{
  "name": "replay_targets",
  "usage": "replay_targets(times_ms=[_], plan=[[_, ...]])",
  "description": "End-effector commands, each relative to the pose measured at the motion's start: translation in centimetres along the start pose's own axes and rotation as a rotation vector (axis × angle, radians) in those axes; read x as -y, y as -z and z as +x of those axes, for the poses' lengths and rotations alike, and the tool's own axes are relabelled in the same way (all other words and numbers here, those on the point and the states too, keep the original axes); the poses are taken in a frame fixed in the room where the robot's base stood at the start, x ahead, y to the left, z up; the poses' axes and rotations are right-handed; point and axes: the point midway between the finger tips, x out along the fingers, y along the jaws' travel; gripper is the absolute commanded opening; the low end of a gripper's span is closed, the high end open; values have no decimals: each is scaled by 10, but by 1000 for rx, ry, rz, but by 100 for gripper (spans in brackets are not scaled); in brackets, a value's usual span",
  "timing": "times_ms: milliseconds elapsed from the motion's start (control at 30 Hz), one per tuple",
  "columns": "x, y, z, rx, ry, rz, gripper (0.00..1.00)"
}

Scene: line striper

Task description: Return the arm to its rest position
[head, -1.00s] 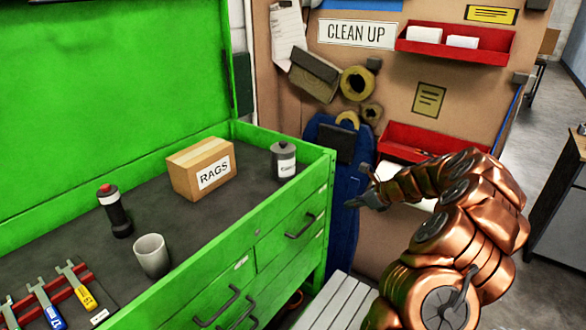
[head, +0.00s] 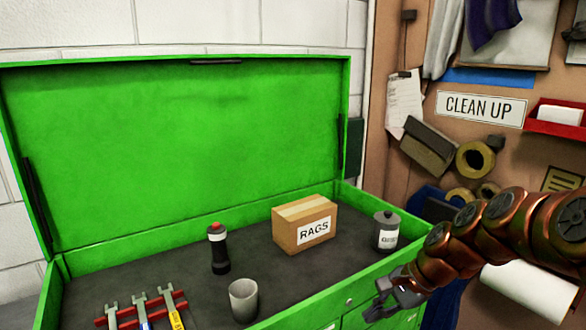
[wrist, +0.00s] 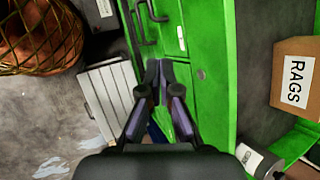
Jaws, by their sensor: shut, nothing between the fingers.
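My arm (head: 490,235) is copper-coloured and reaches in from the right in the head view. My gripper (head: 392,300) is at its end, in front of the green chest's (head: 190,150) right front corner. In the wrist view my gripper (wrist: 160,68) has its fingertips together with nothing between them, beside the chest's green drawer front. It appears apart from the chest, though the exact gap is hard to tell.
On the chest top stand a RAGS box (head: 305,225), a grey canister (head: 386,232), a dark bottle with a red top (head: 218,250), a cup (head: 243,300) and several wrenches (head: 140,310). A slatted grey surface (wrist: 108,95) lies left of the gripper.

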Motion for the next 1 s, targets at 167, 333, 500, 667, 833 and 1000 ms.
replay_targets(times_ms=[167, 333, 500, 667, 833, 1000], plan=[[-43, -50, -1, -24, -134, -261, 0], [-91, -84, -3, -34, -266, -484, 0], [-142, -106, -11, -43, -395, -683, 0], [-193, -118, -20, -37, -518, -843, 0], [-234, -122, -30, -28, -614, -957, 0], [-253, -122, -35, -19, -660, -1008, 0]])
